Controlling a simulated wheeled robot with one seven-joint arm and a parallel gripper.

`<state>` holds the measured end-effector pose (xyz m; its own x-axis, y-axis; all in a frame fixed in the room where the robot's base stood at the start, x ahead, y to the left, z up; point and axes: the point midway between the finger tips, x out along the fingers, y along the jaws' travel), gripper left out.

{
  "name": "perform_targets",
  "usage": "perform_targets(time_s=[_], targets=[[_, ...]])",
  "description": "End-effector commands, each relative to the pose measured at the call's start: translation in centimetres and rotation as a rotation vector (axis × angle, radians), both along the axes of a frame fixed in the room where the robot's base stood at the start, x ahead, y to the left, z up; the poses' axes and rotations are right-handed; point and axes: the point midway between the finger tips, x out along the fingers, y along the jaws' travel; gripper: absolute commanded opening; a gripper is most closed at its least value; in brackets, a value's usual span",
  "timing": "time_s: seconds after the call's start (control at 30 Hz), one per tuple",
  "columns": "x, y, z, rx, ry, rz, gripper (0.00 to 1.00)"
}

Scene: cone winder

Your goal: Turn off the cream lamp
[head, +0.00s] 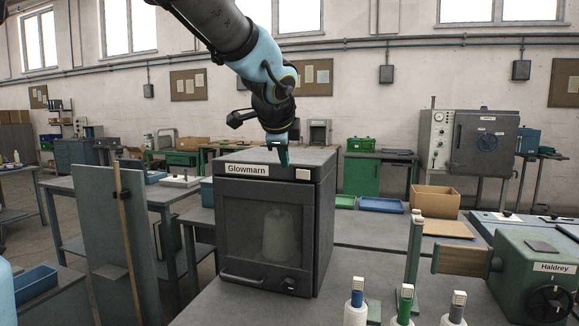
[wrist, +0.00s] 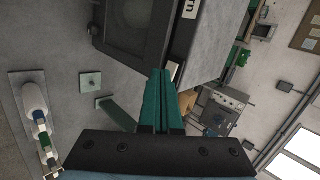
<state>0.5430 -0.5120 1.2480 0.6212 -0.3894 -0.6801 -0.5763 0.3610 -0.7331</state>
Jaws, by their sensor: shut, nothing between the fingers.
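The dark grey Glowmarn cabinet (head: 228,210) stands on the bench, its windowed door shut. A small cream rectangle (head: 302,174), which may be the cream lamp, sits on the upper right of its front; I cannot tell whether it is lit. My gripper (head: 283,163) is shut and empty, pointing down near the cabinet's top front edge, left of the cream rectangle. In the wrist view, the green fingertips (wrist: 162,72) are together, close beside the cream patch (wrist: 174,72). I cannot tell whether they touch the cabinet. A pale cone shape (head: 277,235) shows dimly behind the window.
The cabinet door has a bar handle (head: 242,278) and a dark knob (head: 290,284) low down. A cardboard box (head: 436,201) stands behind.

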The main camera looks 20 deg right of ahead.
Motion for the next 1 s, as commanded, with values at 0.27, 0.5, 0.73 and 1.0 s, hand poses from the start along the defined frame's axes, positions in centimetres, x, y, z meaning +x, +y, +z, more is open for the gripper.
perform_targets(time_s=[0.27,0.5,0.73,1.0], targets=[[-1.7,2.4,2.7,-0.001,-0.002,0.001,0.0],[-2.1,2.9,3.3,0.0,0.0,0.0,0.0],[-2.1,2.9,3.3,0.0,0.0,0.0,0.0],[-1.6,3.8,2.3,-0.009,0.029,0.04,0.0]])
